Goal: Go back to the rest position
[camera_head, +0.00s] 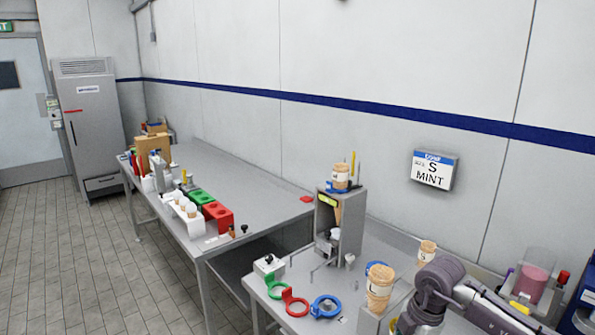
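A grey-purple arm of mine enters from the lower right of the head view. It bends down at a rounded joint, and its end runs to the bottom edge, so I cannot make out any fingers there. No left arm or left gripper shows in the head view.
The near table (262,284) holds green, red and blue rings, a grey dispenser (350,228) and tan cups (379,288). My arm is close to the cups and a pink container (531,284). A long table (250,178) with racks stands further left. The tiled floor (70,265) is clear.

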